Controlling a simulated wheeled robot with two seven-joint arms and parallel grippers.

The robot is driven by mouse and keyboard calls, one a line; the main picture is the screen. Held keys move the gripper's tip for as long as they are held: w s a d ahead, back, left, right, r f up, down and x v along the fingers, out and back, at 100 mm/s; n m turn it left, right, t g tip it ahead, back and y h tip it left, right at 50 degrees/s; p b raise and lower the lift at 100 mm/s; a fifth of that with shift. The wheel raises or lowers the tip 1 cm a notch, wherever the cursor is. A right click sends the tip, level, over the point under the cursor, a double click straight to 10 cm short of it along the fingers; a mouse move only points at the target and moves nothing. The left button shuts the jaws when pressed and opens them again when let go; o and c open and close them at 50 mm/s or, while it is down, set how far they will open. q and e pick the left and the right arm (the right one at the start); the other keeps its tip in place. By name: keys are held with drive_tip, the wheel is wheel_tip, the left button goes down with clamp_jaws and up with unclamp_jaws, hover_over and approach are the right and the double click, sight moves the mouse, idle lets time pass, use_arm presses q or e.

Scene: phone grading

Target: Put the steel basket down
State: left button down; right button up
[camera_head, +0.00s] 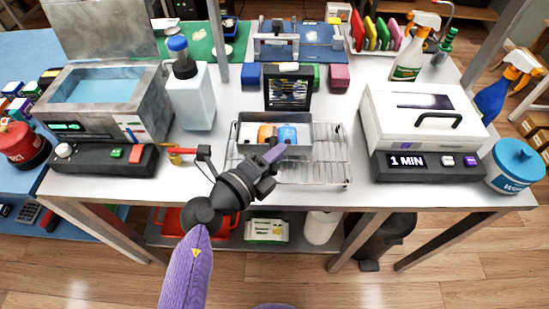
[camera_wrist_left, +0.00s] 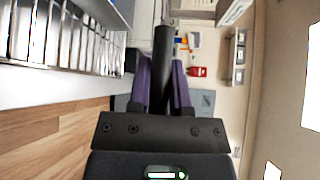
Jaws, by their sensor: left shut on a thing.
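The steel basket (camera_head: 306,133) is a grey open box in the middle of the table in the head view, with an orange thing and a blue thing inside. It is over a wire rack (camera_head: 330,165); I cannot tell whether it rests on it or hangs just above. My left gripper (camera_head: 271,158) is at the basket's front side, its purple fingers closed. In the left wrist view the fingers (camera_wrist_left: 163,95) close around a dark bar (camera_wrist_left: 163,55), which looks like the basket's handle. The gripper hides part of the basket's front. My right gripper is out of view.
A grey basin (camera_head: 108,88) of blue liquid and a white bottle (camera_head: 190,95) stand at the left. A black screen (camera_head: 288,88) stands behind the basket. A white machine (camera_head: 420,115) with a timer is at the right. Clear table lies between rack and machine.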

use_arm(q)
drive_tip(key=c, duration=0.5)
unclamp_jaws()
drive_tip(key=shift+c, duration=0.2)
